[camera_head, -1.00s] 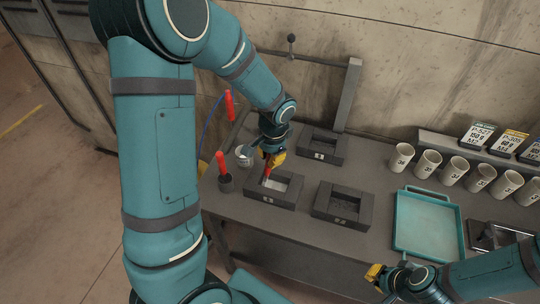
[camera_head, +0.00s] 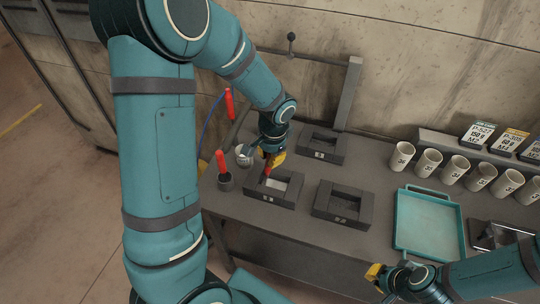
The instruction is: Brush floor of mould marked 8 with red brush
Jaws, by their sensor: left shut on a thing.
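My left gripper (camera_head: 271,160), with yellow fingers, is shut on a red brush (camera_head: 267,169). It holds the brush tilted over the left dark mould (camera_head: 289,200), which has a pale floor; the brush tip is too small to tell whether it touches. A second dark mould (camera_head: 338,156) stands behind, near the wall, and a third (camera_head: 353,217) stands to the right. Each has a small mark on its front, too small to read surely. My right gripper (camera_head: 375,273) is at the bench's front right, away from the moulds; its finger gap is unclear.
A red-handled tool (camera_head: 221,161) stands in a dark cup (camera_head: 225,183) left of the left mould, near a pale pot (camera_head: 243,156). A red thing (camera_head: 229,104) hangs by a blue hose. A teal tray (camera_head: 400,236) and several numbered cups (camera_head: 428,163) are at right.

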